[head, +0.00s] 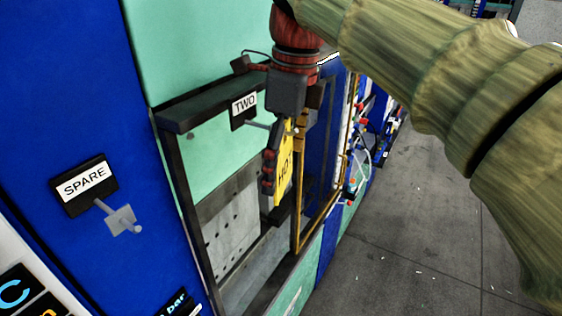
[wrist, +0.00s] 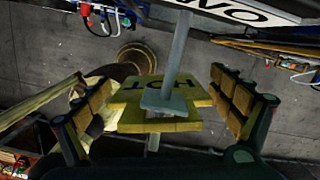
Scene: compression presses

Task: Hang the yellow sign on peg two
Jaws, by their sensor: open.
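The yellow sign (head: 284,178), lettered HOT, hangs upright at the end of peg two (head: 258,125), under the TWO label (head: 243,104). In the wrist view the yellow sign (wrist: 130,119) lies between my finger pads with gaps on both sides. Peg two (wrist: 178,55) and its square end plate cross in front of it there. Whether the peg passes through the sign's hole is hard to tell. My gripper (head: 280,160) points down around the sign; in the wrist view my gripper (wrist: 163,100) is open, fingers spread.
The SPARE label (head: 85,183) and an empty spare peg (head: 121,219) are on the blue panel at left. A dark-framed press opening (head: 178,170) is behind the sign. Valves and hoses (head: 358,165) line the machine beyond. Grey floor (head: 400,240) is open at right.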

